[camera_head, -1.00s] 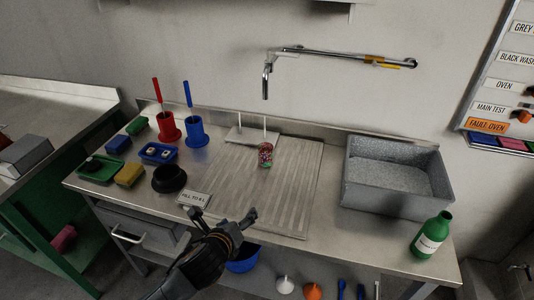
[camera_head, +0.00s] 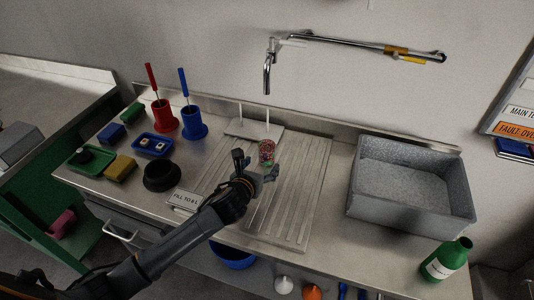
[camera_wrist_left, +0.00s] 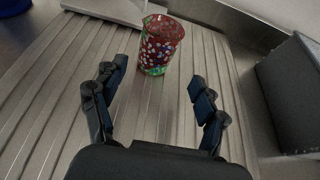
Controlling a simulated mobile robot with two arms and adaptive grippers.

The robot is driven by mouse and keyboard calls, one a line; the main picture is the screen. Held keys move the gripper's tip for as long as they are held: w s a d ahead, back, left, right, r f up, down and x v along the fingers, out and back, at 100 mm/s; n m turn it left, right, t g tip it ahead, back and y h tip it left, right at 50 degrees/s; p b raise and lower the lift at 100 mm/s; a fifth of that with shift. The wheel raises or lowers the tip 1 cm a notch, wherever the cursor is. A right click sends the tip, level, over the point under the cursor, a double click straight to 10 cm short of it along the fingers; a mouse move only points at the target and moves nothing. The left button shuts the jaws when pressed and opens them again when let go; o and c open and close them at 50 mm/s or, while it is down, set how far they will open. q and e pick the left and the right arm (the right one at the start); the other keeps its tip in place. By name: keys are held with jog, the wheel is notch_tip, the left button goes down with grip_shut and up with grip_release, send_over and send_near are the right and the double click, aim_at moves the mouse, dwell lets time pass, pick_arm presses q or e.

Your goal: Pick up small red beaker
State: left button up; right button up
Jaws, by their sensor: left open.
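The small red beaker (camera_head: 266,150) stands upright on the ribbed drainboard in the head view, speckled with white and green. In the left wrist view the beaker (camera_wrist_left: 161,45) is just beyond my fingertips, roughly centred between them. My left gripper (camera_head: 256,168) is open and empty, low over the drainboard on the near side of the beaker. Its two spread fingers (camera_wrist_left: 158,82) show in the left wrist view, apart from the beaker. The beaker's lower part is partly hidden by the gripper in the head view. My right gripper is not in view.
A white peg stand (camera_head: 240,128) is close behind the beaker. A grey basin (camera_head: 410,215) stands right, a green bottle (camera_head: 446,260) front right. A black bowl (camera_head: 163,177), blue holder (camera_head: 194,124) and red holder (camera_head: 164,118) are left. The faucet (camera_head: 267,75) hangs above.

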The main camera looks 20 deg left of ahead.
aim_at(265, 158)
pick_arm(q)
jog(key=x, duration=0.2)
jog(key=shift+w+f, duration=0.15)
jog(key=shift+w, duration=0.05)
jog(key=shift+w+a, duration=0.2)
jog(key=shift+w, duration=0.8)
jog(key=x, duration=0.2)
jog(key=shift+w+a+f, duration=0.1)
jog(key=shift+w+f, duration=0.05)
jog(key=shift+w, duration=0.15)
jog(key=shift+w+f, duration=0.1)
jog(key=shift+w, duration=0.2)
jog(key=shift+w+f, duration=0.1)
jog(key=shift+w, duration=0.05)
jog(key=shift+c, duration=0.9)
jog(key=c, duration=1.2)
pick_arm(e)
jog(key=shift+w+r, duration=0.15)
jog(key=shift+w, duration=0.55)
